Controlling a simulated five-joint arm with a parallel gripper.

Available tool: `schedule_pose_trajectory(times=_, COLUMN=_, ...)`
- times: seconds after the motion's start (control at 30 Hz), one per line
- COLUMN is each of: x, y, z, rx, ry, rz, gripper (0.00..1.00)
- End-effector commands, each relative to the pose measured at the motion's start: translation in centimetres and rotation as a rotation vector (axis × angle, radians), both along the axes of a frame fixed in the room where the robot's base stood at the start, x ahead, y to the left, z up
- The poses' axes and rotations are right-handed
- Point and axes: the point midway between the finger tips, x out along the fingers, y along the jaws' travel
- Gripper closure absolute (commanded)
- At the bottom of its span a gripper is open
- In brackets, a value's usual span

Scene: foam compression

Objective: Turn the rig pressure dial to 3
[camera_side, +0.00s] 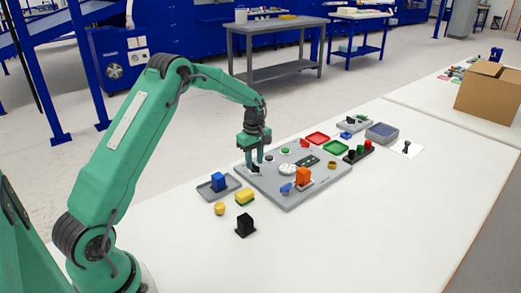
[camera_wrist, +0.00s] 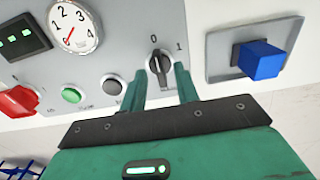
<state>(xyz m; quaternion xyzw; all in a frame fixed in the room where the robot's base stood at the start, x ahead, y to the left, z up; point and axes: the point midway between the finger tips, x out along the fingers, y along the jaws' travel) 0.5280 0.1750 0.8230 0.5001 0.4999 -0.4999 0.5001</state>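A white round dial (camera_wrist: 72,27) with the numbers 1 to 4 and a thin red pointer is at the upper left of the wrist view. My gripper (camera_side: 256,168) is low over the panel's left part, away from the dial. In the wrist view its fingers (camera_wrist: 159,72) are apart, one on each side of a black knob (camera_wrist: 158,65) marked 0 and 1. I cannot tell whether they touch it.
A red knob (camera_wrist: 17,101), a green button (camera_wrist: 71,95) and a dark button (camera_wrist: 113,87) sit near the dial. A blue block (camera_wrist: 262,60) stands in a grey tray beside the panel. The table's front right is clear.

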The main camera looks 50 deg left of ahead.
Motion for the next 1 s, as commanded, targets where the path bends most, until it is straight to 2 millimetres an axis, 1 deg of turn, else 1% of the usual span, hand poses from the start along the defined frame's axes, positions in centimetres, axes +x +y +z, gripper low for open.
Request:
schedule_pose_trajectory(times=0.03, x=-0.04, y=-0.01, z=-0.42, rx=-0.001, ry=0.002, rz=0.0, gripper=0.69)
schedule_pose_trajectory(times=0.13, x=-0.06, y=-0.02, z=-0.82, rx=-0.001, ry=0.002, rz=0.0, gripper=0.69)
schedule_pose_trajectory(times=0.43, x=-0.04, y=-0.01, z=-0.94, rx=0.0, ry=0.001, rz=0.0, gripper=0.69)
schedule_pose_trajectory(times=0.5, x=-0.04, y=-0.01, z=-0.93, rx=0.0, ry=0.001, rz=0.0, gripper=0.83)
schedule_pose_trajectory(times=0.6, x=-0.03, y=-0.01, z=-0.92, rx=0.0, ry=0.001, rz=0.0, gripper=1.0)
schedule_pose_trajectory(times=1.0, x=-0.05, y=0.0, z=-0.87, rx=-0.001, ry=0.002, rz=-0.026, gripper=1.0)
